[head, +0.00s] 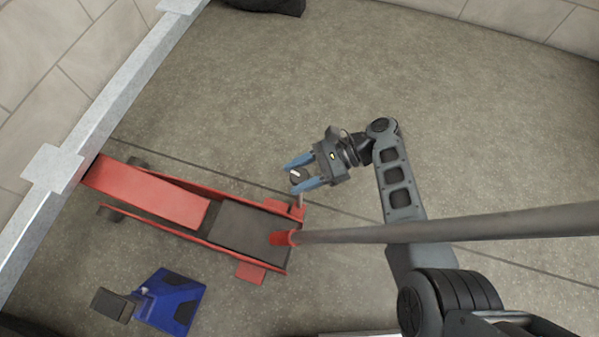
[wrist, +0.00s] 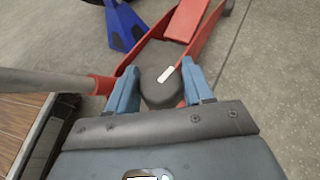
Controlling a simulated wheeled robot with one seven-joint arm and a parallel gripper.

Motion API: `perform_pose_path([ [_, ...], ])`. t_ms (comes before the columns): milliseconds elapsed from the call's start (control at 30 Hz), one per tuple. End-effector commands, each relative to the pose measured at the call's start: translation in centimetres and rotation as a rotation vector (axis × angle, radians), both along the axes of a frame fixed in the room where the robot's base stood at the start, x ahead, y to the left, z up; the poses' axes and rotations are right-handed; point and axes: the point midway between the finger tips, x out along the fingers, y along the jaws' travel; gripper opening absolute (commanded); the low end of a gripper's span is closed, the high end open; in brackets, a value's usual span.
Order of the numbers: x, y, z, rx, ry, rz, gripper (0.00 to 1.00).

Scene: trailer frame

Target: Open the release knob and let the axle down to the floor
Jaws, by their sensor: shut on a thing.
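The release knob (wrist: 160,88) is a dark round knob with a white mark on its top. It sits at the rear corner of the red floor jack (head: 150,195). My gripper (head: 301,174) has its blue fingers on either side of the knob and is shut on it; the fingers also show in the wrist view (wrist: 160,92). The jack's head end reaches under the grey metal frame (head: 50,175). The axle cannot be clearly made out in either view.
A long grey handle (head: 440,229) rises from the jack's red socket (head: 281,238) and passes in front of my arm. A blue stand (head: 172,302) is on the floor at lower left. A dark round object (head: 268,4) is at the top. Floor right of the gripper is clear.

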Motion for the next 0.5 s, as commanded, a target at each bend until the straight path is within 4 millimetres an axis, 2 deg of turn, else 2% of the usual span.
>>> perform_pose_path([
  [100,-0.06,-0.15,-0.18,-0.004,0.002,-0.002,0.21],
  [133,-0.06,-0.15,-0.18,-0.004,0.002,-0.002,0.53],
  [333,-0.04,-0.09,-0.12,-0.003,0.002,-0.002,0.72],
  [500,-0.03,-0.04,-0.08,-0.002,0.001,-0.002,0.73],
])
